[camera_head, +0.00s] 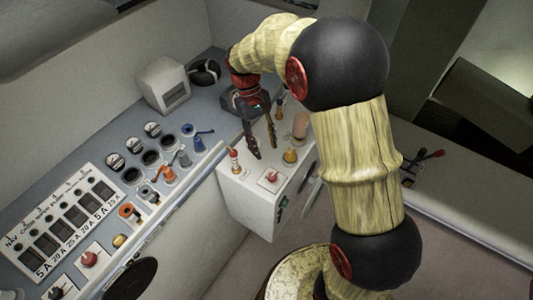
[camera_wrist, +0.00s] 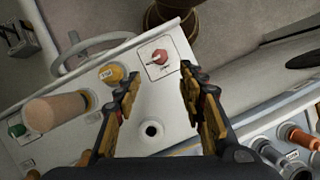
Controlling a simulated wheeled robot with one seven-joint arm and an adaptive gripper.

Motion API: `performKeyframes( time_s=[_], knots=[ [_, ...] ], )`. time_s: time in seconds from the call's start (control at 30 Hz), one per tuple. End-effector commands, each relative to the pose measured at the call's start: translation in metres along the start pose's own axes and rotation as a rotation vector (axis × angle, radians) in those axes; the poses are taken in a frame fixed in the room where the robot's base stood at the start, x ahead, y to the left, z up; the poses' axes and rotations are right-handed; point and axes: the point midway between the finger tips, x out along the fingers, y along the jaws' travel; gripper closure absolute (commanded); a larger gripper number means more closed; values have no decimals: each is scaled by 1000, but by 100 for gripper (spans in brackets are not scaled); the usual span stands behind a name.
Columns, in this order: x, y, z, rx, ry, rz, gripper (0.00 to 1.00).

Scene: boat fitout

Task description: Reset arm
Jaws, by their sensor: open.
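My gripper (camera_head: 262,138) hangs from my arm over the white console box at the middle of the head view. In the wrist view my gripper (camera_wrist: 160,95) is open, its two fingers apart with nothing between them. Below the gap, the white box top (camera_wrist: 155,105) shows a small dark-centred round hole (camera_wrist: 152,129). A red rotary switch (camera_wrist: 159,56) on a white plate lies just beyond the fingertips. A yellow knob (camera_wrist: 111,73) and a tan cylindrical handle (camera_wrist: 52,110) are left of the fingers in the wrist view.
In the head view, a panel of labelled switches (camera_head: 62,225) and several round gauges and coloured connectors line the left counter. A white box-shaped device (camera_head: 163,84) and a black coiled item (camera_head: 204,72) stand at the back. Open floor (camera_head: 225,275) lies in front.

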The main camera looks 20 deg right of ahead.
Motion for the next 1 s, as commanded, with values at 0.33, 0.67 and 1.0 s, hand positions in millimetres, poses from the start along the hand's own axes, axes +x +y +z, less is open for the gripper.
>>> performKeyframes(
  time_s=[0.33, 0.67, 1.0],
  knots=[
    [-5, 0, 0, 0, -1, 0, 60],
    [-4, 0, -2, 9, 8, 1, 60],
    [24, -11, 21, 82, 128, -11, 60]
  ],
)
